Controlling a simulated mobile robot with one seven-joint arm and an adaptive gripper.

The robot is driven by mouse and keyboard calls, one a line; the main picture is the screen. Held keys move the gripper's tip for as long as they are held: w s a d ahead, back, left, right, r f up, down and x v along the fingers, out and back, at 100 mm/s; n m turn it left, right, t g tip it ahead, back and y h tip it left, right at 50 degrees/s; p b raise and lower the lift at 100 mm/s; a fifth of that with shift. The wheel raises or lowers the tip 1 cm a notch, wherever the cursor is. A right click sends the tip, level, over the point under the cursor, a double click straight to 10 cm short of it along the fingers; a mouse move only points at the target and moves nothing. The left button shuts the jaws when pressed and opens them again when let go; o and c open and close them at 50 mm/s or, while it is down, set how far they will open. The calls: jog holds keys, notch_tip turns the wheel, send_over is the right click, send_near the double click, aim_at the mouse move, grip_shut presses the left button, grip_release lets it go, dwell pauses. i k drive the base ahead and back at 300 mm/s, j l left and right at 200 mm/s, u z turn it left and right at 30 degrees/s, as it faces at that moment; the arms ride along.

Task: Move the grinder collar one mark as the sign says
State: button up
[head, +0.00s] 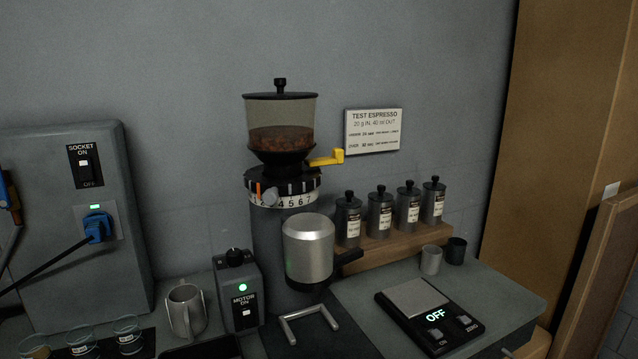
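The coffee grinder stands in the middle of the head view, with a clear hopper (281,117) partly filled with brown beans. Its black collar (283,183) carries pale marks and an orange mark at the left. Below it a white number ring (292,201) shows 4, 5, 6 and 7; a round grey knob (269,197) covers part of the ring. A yellow lever (326,159) sticks out to the right under the hopper. The sign (374,131) on the wall reads "TEST ESPRESSO, 20 g IN, 40 ml OUT"; its smaller lines are too blurred to read. My gripper is not in view.
A motor box (238,290) with a green light and a metal jug (186,311) stand left of the grinder. A metal cup (308,247) with a black handle is in front. Canisters on a wooden shelf (384,244) and a scale (429,316) reading OFF are to the right.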

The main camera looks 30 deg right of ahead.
aim_at(254, 181)
jog(key=j+z, duration=0.1)
jog(key=z, duration=0.55)
jog(key=u, duration=0.5)
jog(key=j+u, duration=0.1)
jog(key=u, duration=0.85)
jog(key=i+j+u, duration=0.1)
jog(key=u, duration=0.4)
jog(key=i+j, duration=0.35)
jog(key=j, duration=0.3)
jog(key=i+j, duration=0.2)
jog(key=j+z, duration=0.1)
jog(key=z, duration=2.7)
